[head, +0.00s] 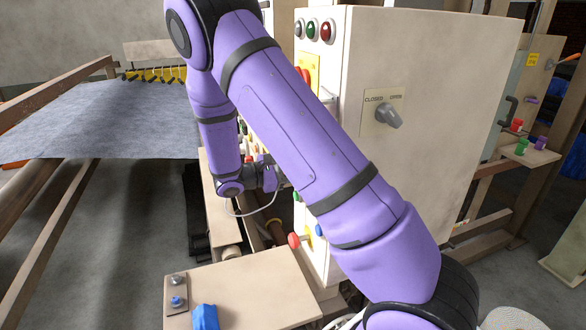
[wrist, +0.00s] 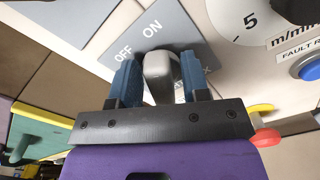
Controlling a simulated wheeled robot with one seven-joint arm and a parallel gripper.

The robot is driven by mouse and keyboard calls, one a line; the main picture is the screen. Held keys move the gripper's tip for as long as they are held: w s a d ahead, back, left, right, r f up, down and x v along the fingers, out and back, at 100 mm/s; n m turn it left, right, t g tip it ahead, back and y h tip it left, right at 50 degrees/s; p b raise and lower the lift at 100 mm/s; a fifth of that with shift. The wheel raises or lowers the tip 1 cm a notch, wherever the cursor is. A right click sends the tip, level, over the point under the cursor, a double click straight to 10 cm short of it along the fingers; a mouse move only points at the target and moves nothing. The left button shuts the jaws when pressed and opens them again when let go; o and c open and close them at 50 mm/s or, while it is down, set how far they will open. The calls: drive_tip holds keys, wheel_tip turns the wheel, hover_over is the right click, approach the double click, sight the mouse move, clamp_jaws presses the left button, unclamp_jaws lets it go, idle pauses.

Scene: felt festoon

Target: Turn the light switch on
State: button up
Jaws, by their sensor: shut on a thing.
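In the wrist view the light switch is a grey lever (wrist: 159,72) on a grey plate (wrist: 146,28) marked OFF and ON. My gripper (wrist: 160,82) has its two blue fingers on either side of the lever and is shut on it. The lever's tip stands near the ON and OFF lettering; I cannot tell its exact setting. In the head view my purple arm reaches to the front of the cream cabinet (head: 440,90), and the arm hides the switch there.
A dial (wrist: 245,20) and a blue button (wrist: 311,68) sit right of the switch. A red knob (wrist: 266,137) is close to my gripper's right side. In the head view a rotary handle (head: 388,116) is on the cabinet's side, and a low cream table (head: 250,285) stands in front.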

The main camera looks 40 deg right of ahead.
idle(0.4)
drive_tip(key=o, duration=0.6)
drive_tip(key=shift+c, duration=0.2)
drive_tip(key=v, duration=1.1)
